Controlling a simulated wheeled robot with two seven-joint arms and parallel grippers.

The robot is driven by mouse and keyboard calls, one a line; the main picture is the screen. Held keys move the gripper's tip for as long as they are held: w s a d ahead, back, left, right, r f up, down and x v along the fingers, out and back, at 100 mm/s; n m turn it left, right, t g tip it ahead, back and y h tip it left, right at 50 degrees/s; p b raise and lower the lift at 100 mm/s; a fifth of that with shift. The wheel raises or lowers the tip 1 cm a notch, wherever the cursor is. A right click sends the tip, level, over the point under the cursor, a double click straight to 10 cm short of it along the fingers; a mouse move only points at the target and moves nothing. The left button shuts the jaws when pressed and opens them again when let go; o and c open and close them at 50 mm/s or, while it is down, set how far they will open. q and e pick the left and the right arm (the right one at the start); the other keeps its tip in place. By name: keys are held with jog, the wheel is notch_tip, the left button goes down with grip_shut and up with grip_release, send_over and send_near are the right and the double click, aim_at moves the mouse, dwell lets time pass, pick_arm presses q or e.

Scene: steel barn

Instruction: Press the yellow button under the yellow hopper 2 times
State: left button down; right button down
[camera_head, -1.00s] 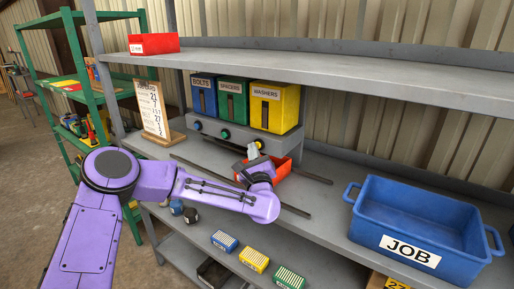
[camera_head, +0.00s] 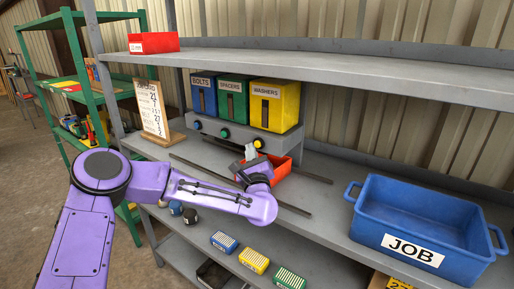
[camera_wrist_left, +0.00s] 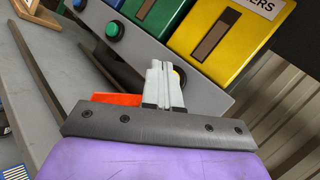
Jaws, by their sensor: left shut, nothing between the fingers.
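The yellow hopper (camera_head: 276,106), labelled WASHERS, stands at the right end of a row of three on a grey dispenser base. The yellow button (camera_head: 258,143) is on the base's front face below it. My left gripper (camera_head: 250,150) is shut and empty, its tips just in front of the base near the yellow button. In the left wrist view the shut fingers (camera_wrist_left: 164,75) point at the base and cover most of the yellow button (camera_wrist_left: 180,75). I cannot tell whether they touch it. My right gripper is not in view.
Beside it are a green SPACERS hopper (camera_head: 233,100) and a blue BOLTS hopper (camera_head: 203,95). A red bin (camera_head: 280,170) sits below the yellow button, close to my gripper. A blue JOB crate (camera_head: 470,260) stands at the right. A grey shelf (camera_head: 330,70) runs above.

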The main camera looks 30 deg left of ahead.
pick_arm(q)
jog(key=shift+s, duration=0.15)
jog(key=s, duration=0.2)
jog(key=s+b, duration=0.1)
jog(key=s, duration=0.1)
jog(key=shift+s+a+b, duration=0.2)
jog(key=shift+s+b, duration=0.1)
jog(key=shift+s, duration=0.1)
dwell(0.7)
